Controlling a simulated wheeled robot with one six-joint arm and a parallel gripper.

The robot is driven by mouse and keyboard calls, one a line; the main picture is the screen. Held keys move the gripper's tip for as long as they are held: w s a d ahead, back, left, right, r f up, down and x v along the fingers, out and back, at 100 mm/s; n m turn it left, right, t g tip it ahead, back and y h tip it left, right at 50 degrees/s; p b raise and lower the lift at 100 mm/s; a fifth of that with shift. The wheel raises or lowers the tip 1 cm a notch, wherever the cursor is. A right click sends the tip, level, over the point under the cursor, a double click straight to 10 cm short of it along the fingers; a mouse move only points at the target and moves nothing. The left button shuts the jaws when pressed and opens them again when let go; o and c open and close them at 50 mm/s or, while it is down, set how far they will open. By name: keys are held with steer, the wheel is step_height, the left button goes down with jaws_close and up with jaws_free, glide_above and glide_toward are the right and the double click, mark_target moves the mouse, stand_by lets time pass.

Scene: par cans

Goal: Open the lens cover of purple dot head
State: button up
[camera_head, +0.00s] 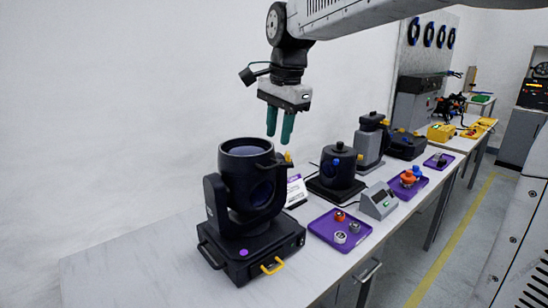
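The purple dot head is a black moving light (228,190) at the front left of the table, with a purple dot (243,252) on its base. Its round top end (246,147) faces up and looks dark grey; I cannot tell for sure whether this is the lens or its cover. A small yellow tab (288,157) shows at the right of that top. My gripper (280,138) points down above and slightly right of the head, apart from it. Its two teal fingers have a gap between them and hold nothing.
Behind to the right stand another black unit (337,168) and a grey-black one (370,140). A purple tray (322,228) with small parts and a grey box with a display (378,202) lie to the right. A yellow handle (273,266) sticks out from the head's base. Table at front left is clear.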

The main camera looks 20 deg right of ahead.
mark_target(274, 167)
steer(key=f, duration=0.2)
steer(key=w+f, duration=0.1)
steer(key=f, duration=0.2)
steer(key=w+f, duration=0.1)
steer(key=f, duration=0.1)
steer(key=shift+a+f, duration=0.25)
steer(key=shift+f, duration=0.05)
jaws_close()
